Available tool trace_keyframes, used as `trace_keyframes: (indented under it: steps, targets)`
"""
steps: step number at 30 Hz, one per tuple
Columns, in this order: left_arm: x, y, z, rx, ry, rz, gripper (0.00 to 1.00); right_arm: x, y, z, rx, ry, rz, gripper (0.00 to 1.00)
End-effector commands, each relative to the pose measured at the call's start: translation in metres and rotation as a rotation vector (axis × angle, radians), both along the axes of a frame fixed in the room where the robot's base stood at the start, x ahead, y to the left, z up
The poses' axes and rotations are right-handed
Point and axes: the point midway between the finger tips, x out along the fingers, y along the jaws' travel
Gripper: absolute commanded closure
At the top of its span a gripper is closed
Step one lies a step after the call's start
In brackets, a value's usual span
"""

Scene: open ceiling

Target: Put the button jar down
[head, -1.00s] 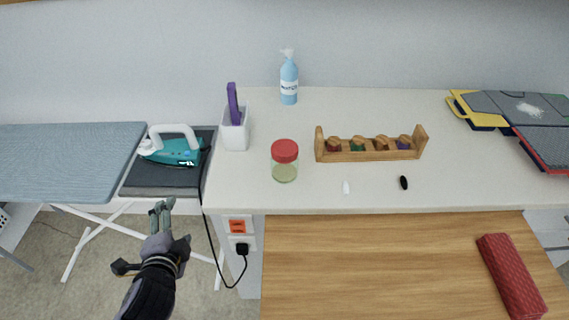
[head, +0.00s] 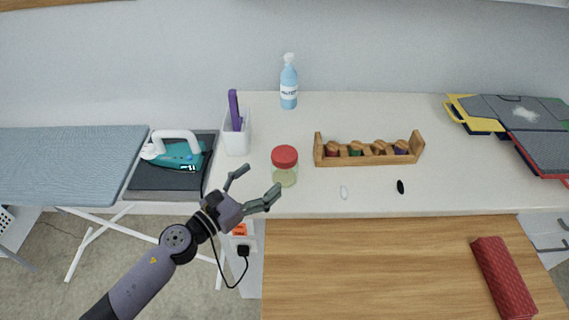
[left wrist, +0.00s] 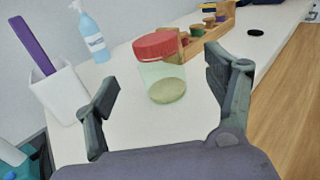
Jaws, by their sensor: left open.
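The button jar (head: 284,168) is a clear jar with a red lid and a pale green content low inside. It stands upright on the white counter near its front edge. My left gripper (head: 257,182) is open and empty, just in front of and to the left of the jar. In the left wrist view the jar (left wrist: 162,72) stands beyond and between the two open fingers (left wrist: 172,92), apart from both. My right gripper is not in view.
A white holder (head: 236,141) with a purple item stands left of the jar. A blue spray bottle (head: 289,85) stands behind. A wooden spool rack (head: 368,158) is to the right, with a white oval item (head: 344,192) and a black one (head: 400,186) before it.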

Motion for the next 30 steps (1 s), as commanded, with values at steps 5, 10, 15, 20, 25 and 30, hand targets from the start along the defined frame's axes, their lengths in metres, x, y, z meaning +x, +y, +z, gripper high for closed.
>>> trace_keyframes:
  steps: [5,10,15,20,25,30]
  targets:
    - [0.026,-0.024,0.003,-0.004,0.001,0.000,0.23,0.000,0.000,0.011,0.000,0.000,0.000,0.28]
    - [0.037,-0.033,0.001,-0.003,0.001,0.000,0.23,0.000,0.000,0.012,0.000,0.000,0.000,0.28]
    - [0.049,-0.041,0.007,-0.004,0.000,0.001,0.23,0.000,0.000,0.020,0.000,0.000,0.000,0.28]
    - [0.069,-0.055,0.011,-0.005,0.002,0.002,0.23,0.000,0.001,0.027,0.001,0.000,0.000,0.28]
    - [0.079,-0.065,0.009,-0.004,0.002,0.001,0.23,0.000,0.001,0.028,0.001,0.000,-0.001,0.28]
    - [0.080,-0.065,0.008,-0.003,0.001,0.001,0.23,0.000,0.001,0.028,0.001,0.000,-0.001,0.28]
